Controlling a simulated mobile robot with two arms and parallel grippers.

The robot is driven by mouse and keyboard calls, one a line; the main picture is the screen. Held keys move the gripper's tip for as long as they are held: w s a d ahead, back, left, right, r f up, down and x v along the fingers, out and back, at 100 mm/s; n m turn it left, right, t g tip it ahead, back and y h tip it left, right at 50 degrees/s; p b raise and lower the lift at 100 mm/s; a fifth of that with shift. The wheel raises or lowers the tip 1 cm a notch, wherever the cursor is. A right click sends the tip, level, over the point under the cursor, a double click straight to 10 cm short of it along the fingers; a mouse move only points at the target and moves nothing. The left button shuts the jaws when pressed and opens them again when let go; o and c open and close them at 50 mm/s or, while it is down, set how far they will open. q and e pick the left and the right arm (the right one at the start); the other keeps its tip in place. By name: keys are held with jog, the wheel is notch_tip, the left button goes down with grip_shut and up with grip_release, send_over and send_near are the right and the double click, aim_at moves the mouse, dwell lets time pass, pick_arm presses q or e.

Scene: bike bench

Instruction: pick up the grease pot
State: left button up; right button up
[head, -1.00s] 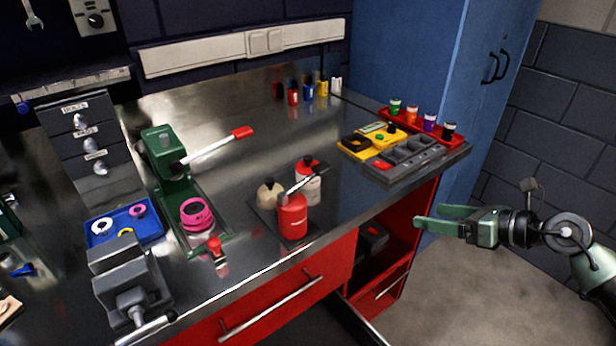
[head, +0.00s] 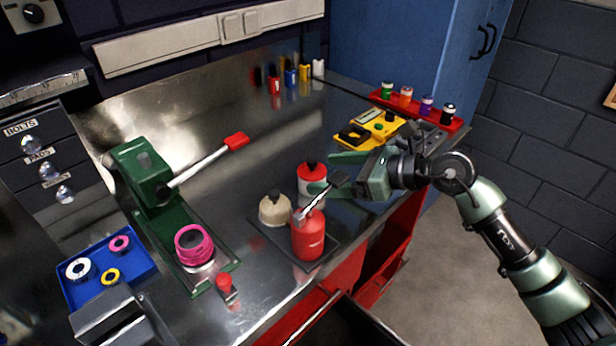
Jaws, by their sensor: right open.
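A tray (head: 268,238) on the metal bench holds three containers. One is a squat beige pot (head: 272,210) with a dark knob. Behind it is a white can (head: 313,182) with a red top and dark knob. In front is a red bottle (head: 308,238) with a long dark-tipped spout or handle crossing the view. No label tells me which is the grease pot. My right gripper (head: 331,172) is open, its green fingers pointing left by the white can; I cannot tell whether they touch it. My left gripper is not in view.
A green lever press (head: 147,172) and blue tray of rings (head: 140,276) stand left. An open drawer (head: 350,325) juts out below the front edge.

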jog(key=x, duration=0.2)
jog(key=p+x, duration=0.1)
jog(key=x, duration=0.2)
jog(key=shift+f, duration=0.3)
jog(key=shift+d, duration=0.1)
jog(key=c, duration=1.7)
grip_shut()
jog(key=shift+r, duration=0.1)
